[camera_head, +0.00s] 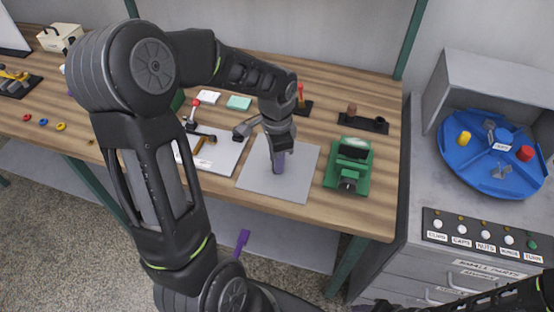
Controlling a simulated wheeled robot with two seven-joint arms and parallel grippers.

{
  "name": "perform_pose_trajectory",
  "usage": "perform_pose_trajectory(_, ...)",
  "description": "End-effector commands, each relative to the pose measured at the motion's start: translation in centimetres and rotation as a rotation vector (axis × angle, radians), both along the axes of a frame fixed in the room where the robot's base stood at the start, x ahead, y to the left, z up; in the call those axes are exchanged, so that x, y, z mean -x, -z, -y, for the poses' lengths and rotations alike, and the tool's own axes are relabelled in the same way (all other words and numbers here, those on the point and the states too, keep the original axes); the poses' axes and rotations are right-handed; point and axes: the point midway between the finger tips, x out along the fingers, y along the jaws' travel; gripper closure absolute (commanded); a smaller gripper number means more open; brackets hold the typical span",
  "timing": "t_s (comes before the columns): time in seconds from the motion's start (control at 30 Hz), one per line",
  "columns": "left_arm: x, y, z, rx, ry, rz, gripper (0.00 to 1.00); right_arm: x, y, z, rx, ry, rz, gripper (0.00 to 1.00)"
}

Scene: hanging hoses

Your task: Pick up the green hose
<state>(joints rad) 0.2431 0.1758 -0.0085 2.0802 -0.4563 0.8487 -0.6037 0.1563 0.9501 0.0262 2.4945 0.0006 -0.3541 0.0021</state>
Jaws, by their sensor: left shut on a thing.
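My left gripper (279,150) points down over a grey square mat (300,186) on the workbench. It is shut on a small purple upright piece (278,165), which stands out below it at the mat. I cannot tell whether the piece touches the mat. I see no hose I can make out as green. A green patch shows behind my left arm, mostly hidden, and I cannot tell what it is. My right gripper is not in view.
A green vise-like device (348,168) stands right of the mat. A white board with a hammer (203,145) lies to its left. A blue round tray (491,150) with parts and a labelled button panel (480,236) stand at right. My left arm covers much of the left bench.

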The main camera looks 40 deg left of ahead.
Motion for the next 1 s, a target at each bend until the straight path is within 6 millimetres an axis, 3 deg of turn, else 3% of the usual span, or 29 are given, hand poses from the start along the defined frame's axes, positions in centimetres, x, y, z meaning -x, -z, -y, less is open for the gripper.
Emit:
perform_pose_trajectory(0.5, -0.1, -8.5, 0.0, 0.000, 0.000, 0.003, 1.00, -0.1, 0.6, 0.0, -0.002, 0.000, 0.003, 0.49)
perform_pose_trajectory(0.67, 0.0, -9.5, 0.0, 0.000, 0.001, 0.001, 1.00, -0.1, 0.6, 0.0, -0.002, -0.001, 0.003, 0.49)
perform_pose_trajectory(1.0, 0.0, -9.5, 0.0, 0.000, 0.001, 0.000, 1.00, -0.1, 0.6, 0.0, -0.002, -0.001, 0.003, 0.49)
